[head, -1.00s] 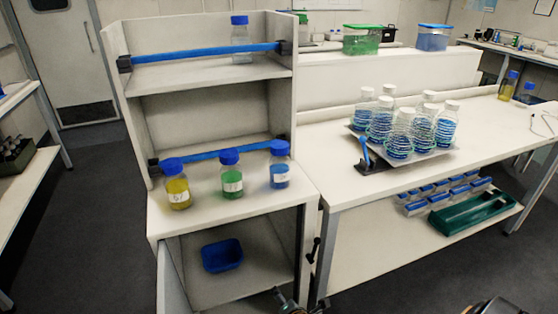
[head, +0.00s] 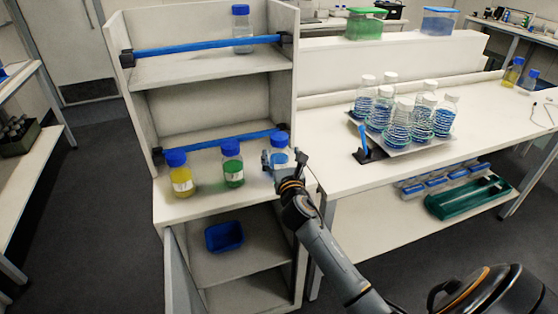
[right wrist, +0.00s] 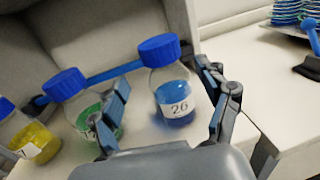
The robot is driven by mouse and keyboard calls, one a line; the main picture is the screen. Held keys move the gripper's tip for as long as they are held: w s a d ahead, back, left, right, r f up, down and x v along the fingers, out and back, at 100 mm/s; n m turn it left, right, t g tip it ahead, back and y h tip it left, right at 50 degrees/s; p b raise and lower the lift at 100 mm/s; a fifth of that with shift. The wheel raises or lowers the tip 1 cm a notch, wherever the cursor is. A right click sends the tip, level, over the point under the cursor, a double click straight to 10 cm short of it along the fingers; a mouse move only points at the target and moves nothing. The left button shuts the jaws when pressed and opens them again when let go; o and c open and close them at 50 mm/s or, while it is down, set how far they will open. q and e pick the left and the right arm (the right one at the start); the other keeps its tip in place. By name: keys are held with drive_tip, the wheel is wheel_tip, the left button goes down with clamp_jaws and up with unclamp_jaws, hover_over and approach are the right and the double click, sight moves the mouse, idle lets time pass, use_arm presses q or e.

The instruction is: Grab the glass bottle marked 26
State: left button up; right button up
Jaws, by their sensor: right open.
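The glass bottle marked 26 (right wrist: 172,88) has a blue cap, blue liquid and a white label. It stands upright on the cabinet's ledge, the rightmost of three bottles, and shows in the head view (head: 280,145) partly hidden by my gripper. My right gripper (head: 273,158) is at this bottle. In the right wrist view the open gripper (right wrist: 172,100) has one finger on each side of the bottle, with gaps visible. The green bottle (right wrist: 88,110) is close behind the left finger. My left gripper is not in view.
The green bottle (head: 232,165) and a yellow bottle (head: 180,175) stand to the left. A blue bar (head: 215,142) runs behind them. A clear bottle (head: 242,35) is on the upper shelf. A rack of flasks (head: 400,145) stands on the right bench.

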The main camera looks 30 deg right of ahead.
sight(281, 147)
drive_tip(key=shift+p+x, duration=0.55)
drive_tip(key=shift+x, duration=2.4)
drive_tip(key=shift+s+d+r, duration=0.15)
drive_tip(key=shift+d, duration=0.05)
drive_tip(key=shift+c, duration=0.7)
clamp_jaws()
drive_tip(key=shift+r, duration=0.1)
